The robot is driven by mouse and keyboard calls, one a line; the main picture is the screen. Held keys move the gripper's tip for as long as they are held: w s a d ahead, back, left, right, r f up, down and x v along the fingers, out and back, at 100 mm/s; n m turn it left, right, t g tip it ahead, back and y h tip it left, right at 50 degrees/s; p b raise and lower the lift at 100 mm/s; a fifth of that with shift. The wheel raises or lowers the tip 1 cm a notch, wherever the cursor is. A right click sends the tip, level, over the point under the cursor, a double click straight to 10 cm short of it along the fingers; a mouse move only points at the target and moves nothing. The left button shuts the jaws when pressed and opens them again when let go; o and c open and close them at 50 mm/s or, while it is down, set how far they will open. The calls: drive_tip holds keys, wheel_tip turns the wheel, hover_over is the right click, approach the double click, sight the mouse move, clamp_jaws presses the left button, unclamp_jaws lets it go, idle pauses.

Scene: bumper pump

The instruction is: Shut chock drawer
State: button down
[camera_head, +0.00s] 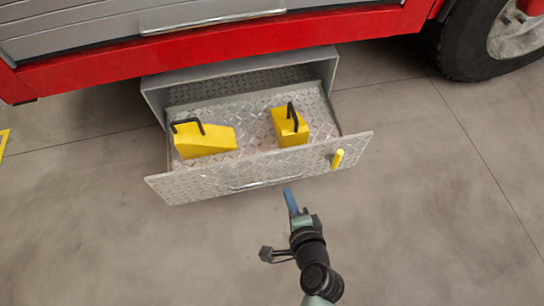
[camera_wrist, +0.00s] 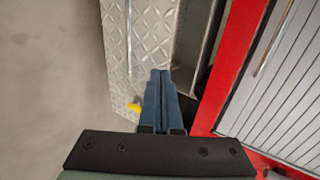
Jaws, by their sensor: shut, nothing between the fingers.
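The chock drawer (camera_head: 217,181) is pulled out of its metal housing (camera_head: 155,97) under the red truck, with its diamond-plate front facing me. Inside lie two yellow wheel chocks, one at left (camera_head: 205,141) and one at right (camera_head: 289,127), each with a black handle. The front has a thin bar handle (camera_head: 265,182) and a yellow knob (camera_head: 337,159) near its right end. My gripper (camera_head: 290,199) is shut and empty, just in front of the drawer front, right of its middle; contact cannot be told. In the wrist view the shut blue fingers (camera_wrist: 160,85) overlap the diamond-plate front (camera_wrist: 115,50).
The red truck body (camera_head: 200,50) with a grey shutter (camera_head: 80,22) overhangs the drawer housing. A black tyre (camera_head: 475,45) stands at the upper right. The grey concrete floor (camera_head: 440,200) around the drawer is clear.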

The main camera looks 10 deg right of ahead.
drive_tip(key=b, duration=0.5)
approach(273, 155)
drive_tip(key=x, duration=0.3)
drive_tip(key=f+x, duration=0.1)
drive_tip(key=x, duration=0.1)
drive_tip(key=shift+s+d+f, duration=0.1)
drive_tip(key=shift+s+f, duration=0.05)
drive_tip(key=shift+w+b, duration=0.35)
drive_tip(key=shift+w, duration=0.35)
drive_tip(key=shift+w, duration=0.1)
